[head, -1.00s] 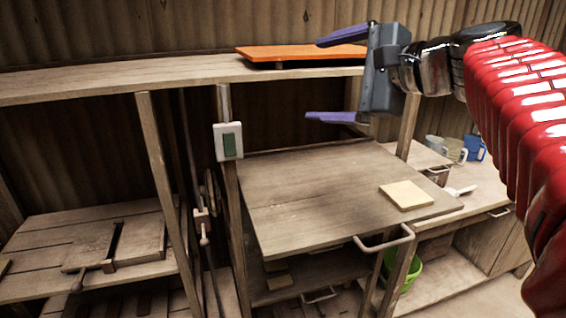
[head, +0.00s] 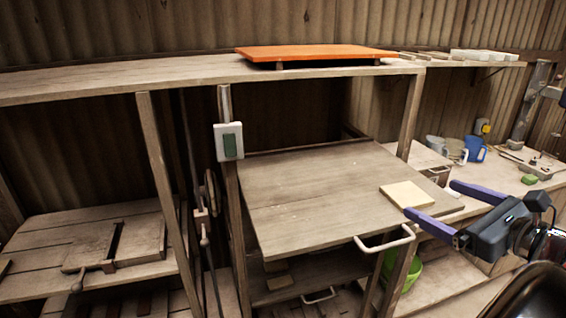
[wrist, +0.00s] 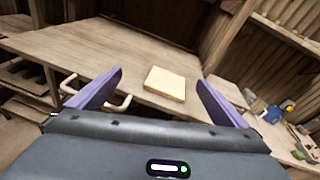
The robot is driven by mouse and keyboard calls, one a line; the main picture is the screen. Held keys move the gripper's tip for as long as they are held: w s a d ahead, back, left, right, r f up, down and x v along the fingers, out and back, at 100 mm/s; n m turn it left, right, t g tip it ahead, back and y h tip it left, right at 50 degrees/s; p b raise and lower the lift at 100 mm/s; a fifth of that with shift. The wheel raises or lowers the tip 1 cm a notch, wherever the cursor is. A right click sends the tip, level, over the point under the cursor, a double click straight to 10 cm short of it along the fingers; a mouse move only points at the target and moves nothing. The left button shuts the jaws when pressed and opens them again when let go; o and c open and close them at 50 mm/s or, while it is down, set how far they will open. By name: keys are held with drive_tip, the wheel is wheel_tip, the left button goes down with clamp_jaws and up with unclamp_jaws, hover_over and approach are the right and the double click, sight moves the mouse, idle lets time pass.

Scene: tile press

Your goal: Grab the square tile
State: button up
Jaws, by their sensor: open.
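The square tile (head: 407,195) is pale cream and lies flat near the right front corner of a wooden board (head: 310,205) with a handle. In the wrist view the tile (wrist: 165,83) shows ahead, between the directions of the two fingers. My gripper (head: 445,203) is open and empty, with its purple fingers pointing left toward the tile. In the head view the lower finger's tip is close to the tile's right front edge; I cannot tell whether it touches. The wrist view shows the tile beyond the fingertips (wrist: 160,80).
A metal handle (head: 385,240) juts from the board's front edge. An orange board (head: 315,53) lies on the upper shelf. A post (head: 410,115) stands behind right. Blue mug (head: 475,149) and other items sit on the right bench. The board left of the tile is clear.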

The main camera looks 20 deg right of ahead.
drive_tip(key=s+d+f+m+h, duration=0.1)
drive_tip(key=s+d+f+m, duration=0.1)
drive_tip(key=s+f+m, duration=0.1)
drive_tip(key=shift+s+f+t, duration=0.2)
drive_tip(key=shift+s+t, duration=0.1)
drive_tip(key=shift+s, duration=0.5)
approach(409, 195)
drive_tip(key=shift+w+a+f, duration=0.1)
drive_tip(key=shift+w+a, duration=0.05)
drive_tip(key=shift+w, duration=0.5)
drive_tip(key=shift+w+a+f, duration=0.15)
drive_tip(key=shift+w, duration=0.55)
drive_tip(key=shift+w, duration=0.15)
drive_tip(key=shift+w+f, duration=0.2)
drive_tip(key=shift+w, duration=1)
drive_tip(key=shift+w+f, duration=0.25)
drive_tip(key=shift+w, duration=1)
drive_tip(key=shift+d, duration=0.1)
drive_tip(key=shift+c, duration=0.6)
drive_tip(key=c, duration=1.2)
